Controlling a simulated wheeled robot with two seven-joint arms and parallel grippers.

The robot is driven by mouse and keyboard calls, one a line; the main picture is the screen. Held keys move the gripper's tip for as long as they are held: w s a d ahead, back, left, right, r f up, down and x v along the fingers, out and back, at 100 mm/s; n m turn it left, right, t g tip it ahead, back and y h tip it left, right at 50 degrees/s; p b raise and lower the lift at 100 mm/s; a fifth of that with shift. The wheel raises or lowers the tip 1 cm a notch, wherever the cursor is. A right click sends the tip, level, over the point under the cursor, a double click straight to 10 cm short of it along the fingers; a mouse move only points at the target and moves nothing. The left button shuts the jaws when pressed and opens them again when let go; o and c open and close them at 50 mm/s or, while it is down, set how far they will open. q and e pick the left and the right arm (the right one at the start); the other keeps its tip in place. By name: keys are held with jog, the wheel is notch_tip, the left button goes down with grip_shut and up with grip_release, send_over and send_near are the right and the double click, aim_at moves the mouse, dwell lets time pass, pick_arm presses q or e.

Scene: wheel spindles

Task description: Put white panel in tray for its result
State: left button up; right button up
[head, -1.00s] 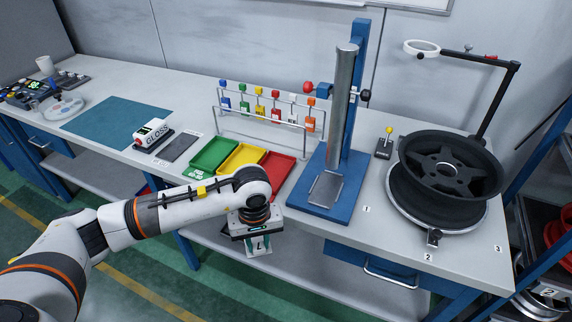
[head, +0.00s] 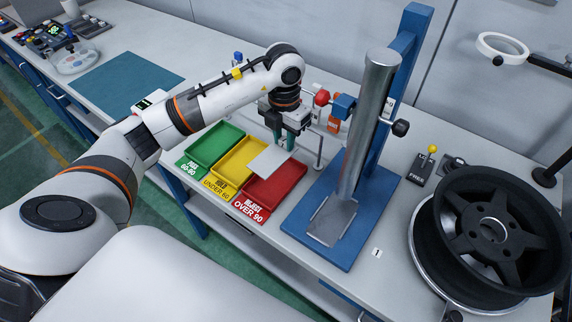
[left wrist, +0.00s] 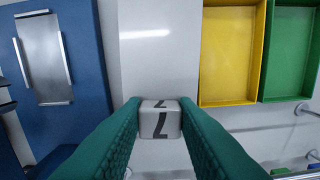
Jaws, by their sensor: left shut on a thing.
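My left gripper (head: 287,140) is shut on the numbered tab (left wrist: 160,120) of the white panel, marked 7 in the left wrist view. The flat white panel (head: 269,161) hangs over the back of the red tray (head: 277,184), near its border with the yellow tray. The red tray is labelled REJECT OVER 90; in the left wrist view the panel (left wrist: 160,50) hides it. The yellow tray (head: 226,172) is labelled UNDER 60, and the green tray (head: 202,146) PASS 60-90. My right gripper is not in view.
A blue stand (head: 322,235) with a tall metal cylinder (head: 366,125) rises close right of the red tray. A rack rail (head: 319,150) stands behind the trays. A black wheel (head: 495,225) sits at right. A teal mat (head: 125,84) lies clear at left.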

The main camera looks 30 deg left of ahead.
pick_arm(q)
jog(key=shift+w+a+n, duration=0.1)
jog(key=shift+w+n, duration=0.1)
jog(key=shift+n, duration=0.1)
jog(key=p, duration=0.2)
send_over(284, 172)
notch_tip(284, 172, down, 5)
jog(key=shift+f, duration=0.1)
notch_tip(284, 172, down, 4)
jog(key=shift+w+f+p, duration=0.1)
jog(key=shift+p, duration=0.45)
jog(key=shift+f, duration=0.15)
jog(key=shift+f+b, duration=0.15)
jog(key=shift+b, duration=0.15)
jog(key=o, duration=1)
